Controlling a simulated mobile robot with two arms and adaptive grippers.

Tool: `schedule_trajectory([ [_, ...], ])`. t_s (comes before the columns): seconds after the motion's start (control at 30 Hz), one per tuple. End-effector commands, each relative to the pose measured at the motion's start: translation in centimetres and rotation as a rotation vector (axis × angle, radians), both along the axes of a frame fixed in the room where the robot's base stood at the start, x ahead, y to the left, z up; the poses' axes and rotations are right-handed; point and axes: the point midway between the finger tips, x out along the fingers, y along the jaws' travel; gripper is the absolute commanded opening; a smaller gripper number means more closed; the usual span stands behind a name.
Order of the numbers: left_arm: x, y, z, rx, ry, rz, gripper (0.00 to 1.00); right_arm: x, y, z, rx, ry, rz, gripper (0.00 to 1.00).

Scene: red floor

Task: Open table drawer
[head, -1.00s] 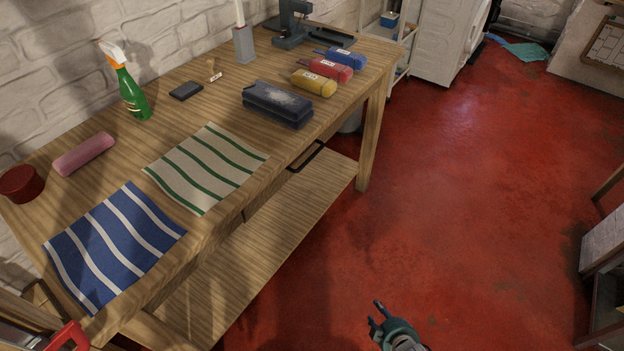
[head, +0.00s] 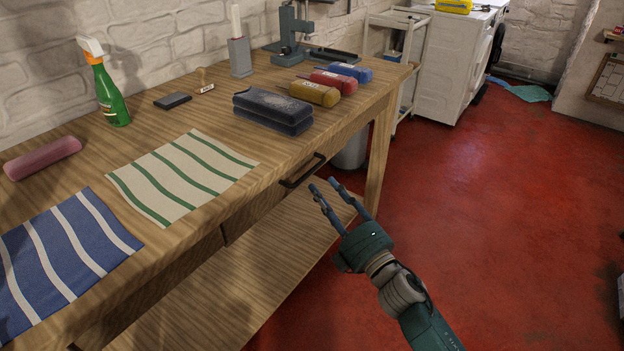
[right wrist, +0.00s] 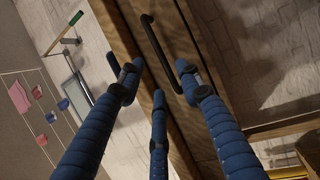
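The wooden table (head: 285,225) runs along the brick wall, with a drawer front (head: 255,208) under its top edge. The drawer looks shut. A black bar handle (head: 302,171) sits on this front; it also shows in the right wrist view (right wrist: 160,52). My right gripper (head: 323,184) is open and empty, its fingertips just to the right of and below the handle in the head view. In the right wrist view its blue fingers (right wrist: 157,76) are spread, with the handle beyond and between the tips; no contact is clear. My left gripper is not in view.
A lower shelf (head: 250,270) lies under the drawer.

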Motion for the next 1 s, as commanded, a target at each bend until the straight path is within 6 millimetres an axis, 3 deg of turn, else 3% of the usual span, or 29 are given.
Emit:
schedule_trajectory([
  [0.3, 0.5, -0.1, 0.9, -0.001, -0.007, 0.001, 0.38, 4.5, 2.7, 0.9, 0.003, 0.001, -0.001, 0.35],
  [0.73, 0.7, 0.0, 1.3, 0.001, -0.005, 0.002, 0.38, 5.4, 3.2, 1.0, 0.002, 0.003, 0.000, 0.35],
  [0.9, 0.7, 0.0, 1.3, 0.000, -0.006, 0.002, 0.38, 5.4, 3.2, 1.0, 0.002, 0.003, 0.000, 0.03],
  [1.0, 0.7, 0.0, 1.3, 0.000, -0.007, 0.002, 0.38, 5.3, 3.2, 1.0, 0.002, 0.003, 0.000, 0.00],
])
